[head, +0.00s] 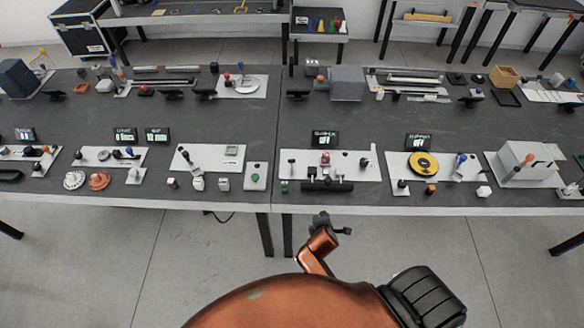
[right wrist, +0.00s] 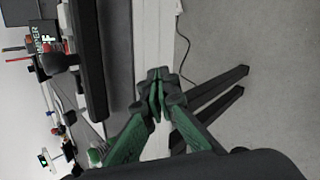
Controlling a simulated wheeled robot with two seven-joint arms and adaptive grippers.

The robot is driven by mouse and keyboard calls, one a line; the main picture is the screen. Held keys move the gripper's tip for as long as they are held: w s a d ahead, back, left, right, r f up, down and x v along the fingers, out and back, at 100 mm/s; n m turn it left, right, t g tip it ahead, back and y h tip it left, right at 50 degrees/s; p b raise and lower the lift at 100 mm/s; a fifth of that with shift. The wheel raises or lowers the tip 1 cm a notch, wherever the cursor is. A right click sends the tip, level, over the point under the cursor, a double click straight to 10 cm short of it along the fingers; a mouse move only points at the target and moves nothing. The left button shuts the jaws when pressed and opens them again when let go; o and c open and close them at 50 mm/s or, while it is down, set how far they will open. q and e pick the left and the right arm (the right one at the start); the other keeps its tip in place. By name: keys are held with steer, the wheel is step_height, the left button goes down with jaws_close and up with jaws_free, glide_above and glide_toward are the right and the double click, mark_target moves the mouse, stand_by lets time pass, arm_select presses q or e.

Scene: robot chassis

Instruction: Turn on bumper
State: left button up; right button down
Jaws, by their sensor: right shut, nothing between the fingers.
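The bumper panel (head: 345,166) is a white plate on the front edge of the right table. Its small black display (head: 325,140) reads "Off" in the head view; the label looks like "BUMPER". A long black bar (head: 327,186) lies along the plate's front edge. It also shows large in the right wrist view (right wrist: 88,60). A red knob (head: 325,158) sits behind it on the plate. My right gripper (head: 322,217) is in front of the table edge, apart from the panel. In the right wrist view its green-and-black fingers (right wrist: 157,78) are together and empty. My left gripper is out of view.
Another panel with a yellow disc (head: 424,165) stands to the right. A small box with a green button (head: 256,176) stands to the left. A white box (head: 528,163) is farther right. The white table edge (head: 400,208) lies between gripper and panel; open floor is below.

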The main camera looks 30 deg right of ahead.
steer(key=w+r+n, duration=0.1)
steer(key=w+r+n+t, duration=0.1)
steer(key=w+r+n, duration=0.1)
steer(key=w+r+n+h, duration=0.1)
steer(key=w+r+n, duration=0.1)
steer(key=shift+w+a+t, duration=0.25)
steer(key=shift+a+t, duration=0.05)
steer(key=shift+a, duration=0.1)
steer(key=w+a+r+n+t, duration=0.1)
steer(key=w+a+n, duration=0.1)
steer(key=w+n, duration=0.1)
steer(key=w+a+r+n+t, duration=0.1)
steer(key=w+a+r+n, duration=0.1)
steer(key=w+n, duration=0.1)
steer(key=w+a+r+n+t, duration=0.1)
steer(key=w+r+n, duration=0.1)
steer(key=w+n, duration=0.1)
steer(key=shift+a+r+n+h, duration=0.1)
steer(key=shift+a+n+h, duration=0.25)
steer(key=shift+n, duration=0.25)
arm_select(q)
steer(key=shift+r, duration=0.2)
arm_select(e)
steer(key=shift+w, duration=0.1)
